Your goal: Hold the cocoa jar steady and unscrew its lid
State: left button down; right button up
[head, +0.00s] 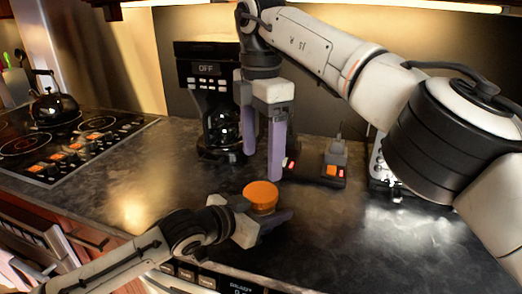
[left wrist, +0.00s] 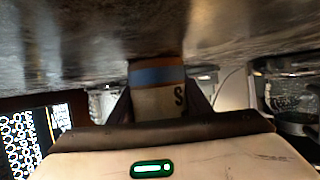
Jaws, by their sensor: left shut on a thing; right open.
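The cocoa jar (head: 262,206) stands upright on the dark counter, its orange lid (head: 261,193) on top. In the left wrist view, which shows the counter at the top, the jar's pale body (left wrist: 155,103) has a blue band and a dark letter. My left gripper (head: 274,218) is shut on the jar's body, below the lid; its fingers also flank the jar in the left wrist view (left wrist: 160,108). My right gripper (head: 262,166) is open above the lid, its two purple fingers pointing down, apart from it. The front of the jar is partly hidden by my left gripper.
A black coffee maker (head: 205,95) with a glass pot stands behind. A dark device with red lights (head: 318,170) sits right of the jar. A stove with a kettle (head: 53,105) is at the left. The counter is clear left of the jar.

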aim_at(261, 191)
jog(key=shift+f, duration=4)
jog(key=c, duration=1.1)
jog(key=n, duration=0.6)
jog(key=shift+n, duration=0.4)
jog(key=n, duration=0.6)
jog(key=shift+n, duration=0.3)
